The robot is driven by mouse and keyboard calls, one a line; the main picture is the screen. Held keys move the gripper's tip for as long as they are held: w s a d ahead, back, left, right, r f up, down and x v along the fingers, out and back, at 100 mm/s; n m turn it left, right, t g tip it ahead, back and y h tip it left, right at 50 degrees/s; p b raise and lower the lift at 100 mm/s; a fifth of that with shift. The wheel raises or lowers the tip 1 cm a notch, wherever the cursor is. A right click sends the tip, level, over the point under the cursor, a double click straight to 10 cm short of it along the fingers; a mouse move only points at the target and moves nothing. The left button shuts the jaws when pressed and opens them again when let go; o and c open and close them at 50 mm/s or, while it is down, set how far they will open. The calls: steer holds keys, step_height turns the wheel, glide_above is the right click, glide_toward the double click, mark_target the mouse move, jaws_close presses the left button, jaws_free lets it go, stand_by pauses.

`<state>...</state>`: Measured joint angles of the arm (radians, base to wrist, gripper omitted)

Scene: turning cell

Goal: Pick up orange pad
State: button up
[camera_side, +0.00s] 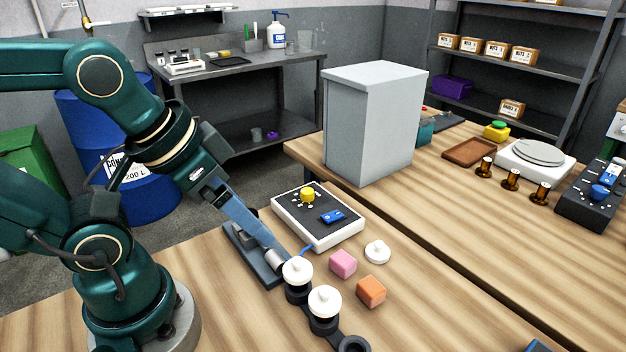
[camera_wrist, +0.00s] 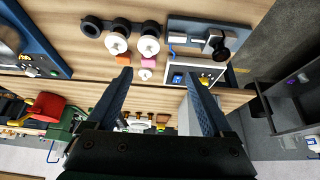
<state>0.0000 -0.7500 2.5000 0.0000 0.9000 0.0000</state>
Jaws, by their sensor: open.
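The orange pad (camera_side: 371,291) is a small block lying on the wooden bench in the side view, right of the white-topped round parts. In the wrist view the orange pad (camera_wrist: 122,59) shows just beyond the left fingertip. A pink pad (camera_side: 343,263) lies close behind it, apart from it; in the wrist view the pink pad (camera_wrist: 147,62) is to its right. My gripper (camera_side: 268,240) is up and to the left of the orange pad in the side view, its blue fingers slanting down right. In the wrist view my gripper (camera_wrist: 153,72) is spread wide and empty.
Two white-knobbed parts (camera_side: 324,301) sit in a black holder between my gripper and the orange pad in the side view. A loose white knob (camera_side: 377,251) and a control box (camera_side: 318,215) are behind. A grey cabinet (camera_side: 374,122) stands further back. Bench right of the pad is clear.

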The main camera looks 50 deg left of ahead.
step_height(320, 180, up, 3)
steer(key=w, duration=0.3)
steer(key=g, duration=0.5)
glide_above(372, 286)
steer(key=a, duration=0.1)
steer(key=f, duration=0.6)
steer(key=w+f, duration=0.1)
steer(key=f, duration=0.2)
steer(key=shift+f, duration=0.4)
steer(key=shift+m+g, duration=0.3)
steer(key=shift+m, duration=0.1)
steer(key=f, duration=0.5)
steer(key=s+d+f, duration=0.1)
steer(key=f, duration=0.1)
steer(key=shift+f, duration=0.8)
